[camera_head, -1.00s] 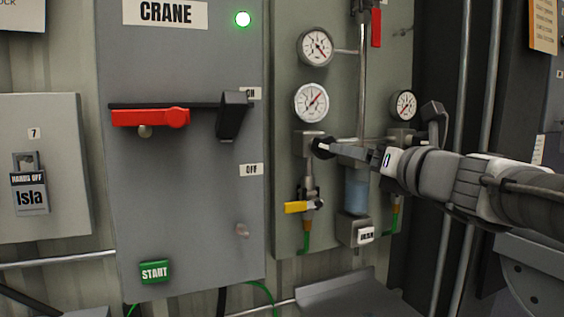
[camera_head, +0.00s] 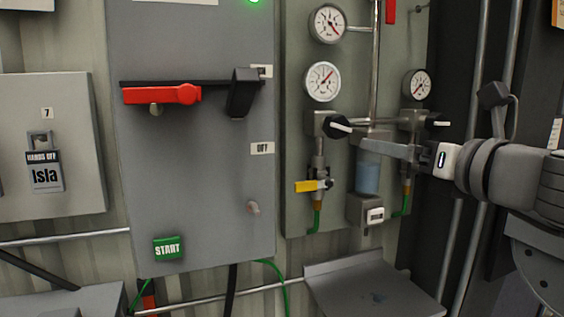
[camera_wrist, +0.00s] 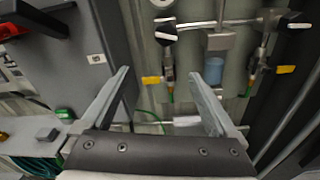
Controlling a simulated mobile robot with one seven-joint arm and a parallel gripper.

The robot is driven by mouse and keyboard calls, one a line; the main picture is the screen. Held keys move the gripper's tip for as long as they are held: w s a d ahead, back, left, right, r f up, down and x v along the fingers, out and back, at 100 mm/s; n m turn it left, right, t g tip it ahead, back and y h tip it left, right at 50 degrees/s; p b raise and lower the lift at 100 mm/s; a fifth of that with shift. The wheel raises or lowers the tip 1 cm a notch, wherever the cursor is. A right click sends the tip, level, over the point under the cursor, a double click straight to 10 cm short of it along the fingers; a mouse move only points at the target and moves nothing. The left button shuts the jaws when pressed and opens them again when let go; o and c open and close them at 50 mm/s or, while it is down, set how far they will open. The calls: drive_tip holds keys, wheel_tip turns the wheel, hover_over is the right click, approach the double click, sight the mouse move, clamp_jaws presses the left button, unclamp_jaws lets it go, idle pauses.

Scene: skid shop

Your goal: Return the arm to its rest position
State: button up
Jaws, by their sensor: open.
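My arm reaches in from the right in the head view. My gripper (camera_head: 362,142) points left, in front of the valve panel with the gauges. In the wrist view my gripper (camera_wrist: 160,78) has its two fingers spread wide with nothing between them. It is empty. From the head view I cannot tell how far the fingers are from the pipes and the blue bowl (camera_head: 367,178) behind them.
The crane box (camera_head: 200,210) has a red handle (camera_head: 160,95) and a green START button (camera_head: 168,248). Dark-knobbed valves (camera_head: 335,126) and a yellow lever (camera_head: 308,186) sit by my gripper. A grey shelf (camera_head: 375,285) juts out below.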

drive_tip(key=s+a+f+n+g, duration=0.4)
drive_tip(key=f+n, duration=0.4)
drive_tip(key=n, duration=0.1)
drive_tip(key=s+a+f+n+g, duration=0.3)
drive_tip(key=a+f+n, duration=0.2)
drive_tip(key=f+n, duration=0.25)
drive_tip(key=s+d+f+n+g+h, duration=0.2)
drive_tip(key=s+f+n+h, duration=0.1)
drive_tip(key=n, duration=0.6)
drive_tip(key=s+d+f+n+g+h, duration=0.2)
drive_tip(key=s+f+n, duration=0.4)
drive_tip(key=f+n, duration=0.2)
drive_tip(key=shift+s+f+n+h, duration=0.15)
drive_tip(key=shift+f+n+h, duration=0.1)
drive_tip(key=shift+n+h, duration=0.2)
